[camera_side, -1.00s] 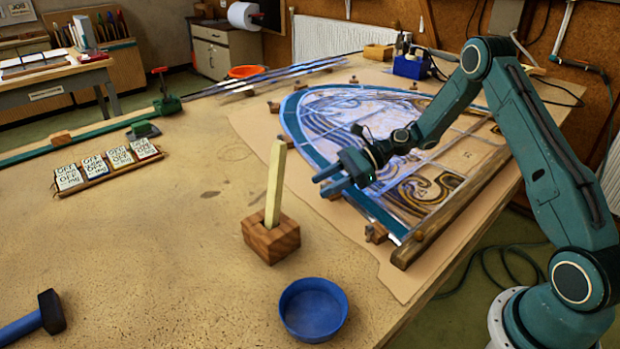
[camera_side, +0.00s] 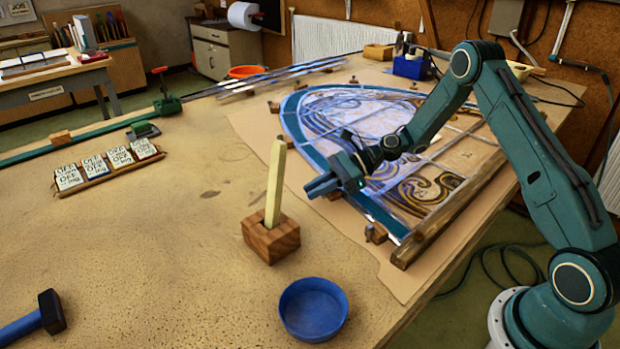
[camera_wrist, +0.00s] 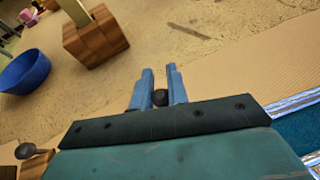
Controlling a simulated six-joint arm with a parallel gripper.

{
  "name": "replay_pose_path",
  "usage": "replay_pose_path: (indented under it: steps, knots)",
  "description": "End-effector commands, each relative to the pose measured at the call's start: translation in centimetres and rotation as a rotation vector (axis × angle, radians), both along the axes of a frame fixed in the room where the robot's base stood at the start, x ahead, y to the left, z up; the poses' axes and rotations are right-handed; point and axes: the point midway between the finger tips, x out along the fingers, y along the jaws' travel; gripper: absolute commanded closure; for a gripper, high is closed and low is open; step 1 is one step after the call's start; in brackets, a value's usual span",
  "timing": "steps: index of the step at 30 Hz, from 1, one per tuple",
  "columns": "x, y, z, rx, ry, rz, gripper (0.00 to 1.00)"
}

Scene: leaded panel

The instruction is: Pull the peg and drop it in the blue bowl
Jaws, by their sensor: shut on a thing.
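The pale peg (camera_side: 274,185) stands upright, slightly tilted, in a wooden block (camera_side: 270,238) on the table. The block and the peg's lower part also show at the top left of the wrist view, the block (camera_wrist: 96,38) and peg (camera_wrist: 72,10). The blue bowl (camera_side: 313,309) is at the table's front, right of the block; it looks empty. It also shows in the wrist view (camera_wrist: 25,72). My gripper (camera_side: 316,188) is to the right of the peg, at the panel's edge, apart from it. In the wrist view its fingers close around a dark round knob (camera_wrist: 160,97).
The leaded panel (camera_side: 425,170) lies on brown paper, with small wooden blocks around its edge; one (camera_side: 376,233) has a dark knob. A hammer (camera_side: 45,314) lies front left. A rack of cards (camera_side: 108,168) is at left. The table between is clear.

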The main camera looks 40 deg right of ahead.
Motion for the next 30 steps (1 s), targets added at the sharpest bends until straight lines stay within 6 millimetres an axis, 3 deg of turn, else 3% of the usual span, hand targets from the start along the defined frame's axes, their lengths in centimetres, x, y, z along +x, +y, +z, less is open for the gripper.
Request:
replay_pose_path:
  steps: [2, 3, 5, 30]
  knots:
    - [0.0, 0.0, 0.0, 0.000, 0.000, 0.000, 1.00]
    - [0.0, 0.0, 0.0, 0.000, 0.000, 0.000, 0.92]
    - [0.0, 0.0, 0.0, 0.000, 0.000, 0.000, 1.00]
    - [0.0, 0.0, 1.3, 0.001, -0.001, 0.000, 1.00]
